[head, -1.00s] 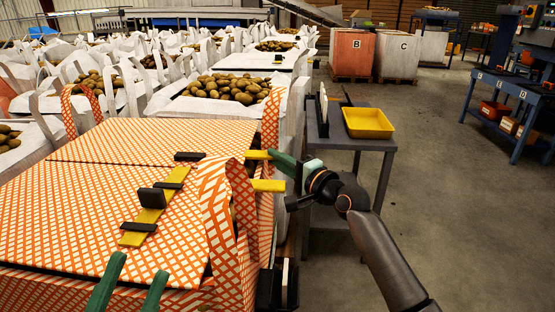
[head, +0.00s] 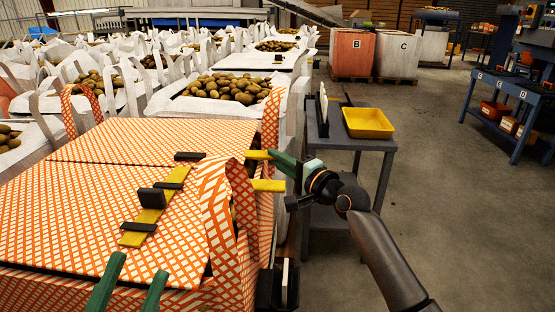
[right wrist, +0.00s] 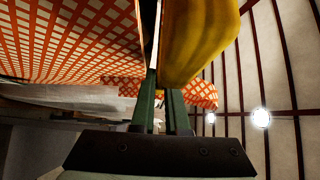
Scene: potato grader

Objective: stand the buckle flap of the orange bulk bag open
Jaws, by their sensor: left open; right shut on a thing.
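The orange bulk bag (head: 100,190) fills the left of the head view, its orange-and-white checked top lying flat. A yellow strap (head: 152,213) with black buckles (head: 151,198) crosses it. At its right edge a checked flap (head: 215,195) bends up, with yellow strap ends (head: 268,185) jutting right. My right gripper (head: 275,158) is shut at these strap ends. In the right wrist view its fingers (right wrist: 160,100) close on a thin pale edge between checked fabric (right wrist: 70,40) and a yellow piece (right wrist: 200,40); the contact is partly hidden. My left gripper (head: 138,275) is open and empty at the bottom.
A grey side table (head: 350,143) with a yellow tray (head: 368,123) stands right of the bag, close behind my right gripper. White bulk bags of potatoes (head: 228,88) stand behind. The floor (head: 450,220) to the right is clear.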

